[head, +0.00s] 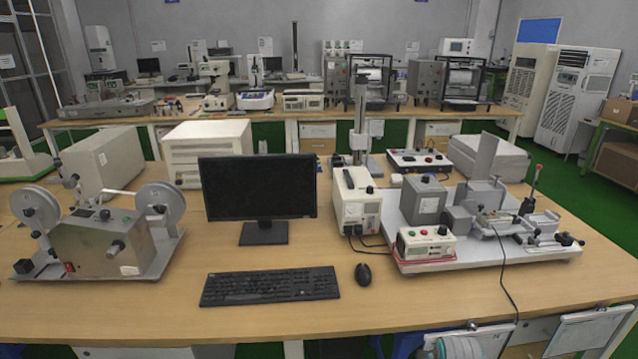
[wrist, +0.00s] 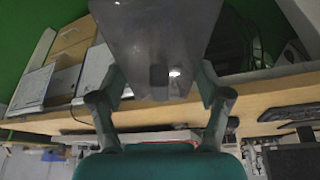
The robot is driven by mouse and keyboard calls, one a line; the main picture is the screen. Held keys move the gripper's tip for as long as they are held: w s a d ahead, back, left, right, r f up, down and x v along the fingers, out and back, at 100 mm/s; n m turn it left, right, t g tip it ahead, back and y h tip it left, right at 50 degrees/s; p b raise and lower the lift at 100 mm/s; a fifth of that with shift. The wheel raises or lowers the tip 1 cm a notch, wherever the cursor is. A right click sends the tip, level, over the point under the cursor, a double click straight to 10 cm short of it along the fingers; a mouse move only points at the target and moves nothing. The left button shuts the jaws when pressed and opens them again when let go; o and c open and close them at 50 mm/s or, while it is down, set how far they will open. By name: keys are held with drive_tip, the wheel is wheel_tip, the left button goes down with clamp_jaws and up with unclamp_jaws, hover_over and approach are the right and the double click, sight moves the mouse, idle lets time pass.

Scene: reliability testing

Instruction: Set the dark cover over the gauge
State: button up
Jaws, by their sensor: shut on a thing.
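My gripper (wrist: 162,88) shows in the wrist view with one finger on each side of a dark grey, smooth cover (wrist: 150,40). The fingers are shut on the cover's narrower near end. The cover widens away from me and runs out of the top of the picture. It is held in front of the table's edge. Neither the cover nor the gripper's fingers show in the head view. I cannot tell for certain which instrument is the gauge; a cream box with a meter face (head: 357,212) stands right of the monitor.
The table (head: 180,308) carries a monitor (head: 258,190), a keyboard (head: 270,286), a mouse (head: 363,273) and a reel machine (head: 100,245). A white base plate (head: 480,258) with several devices stands at right. Bare wood lies along the front edge. Drawers (wrist: 75,45) show below the table.

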drive_tip(key=a+f+n+y, duration=0.1)
drive_tip(key=a+f+n, duration=0.2)
drive_tip(key=a+f, duration=0.6)
drive_tip(key=s+a+f, duration=0.1)
drive_tip(key=s+f, duration=0.4)
drive_tip(key=shift+s+a, duration=0.15)
drive_tip(key=shift+s, duration=0.05)
drive_tip(key=shift+w+f, duration=0.1)
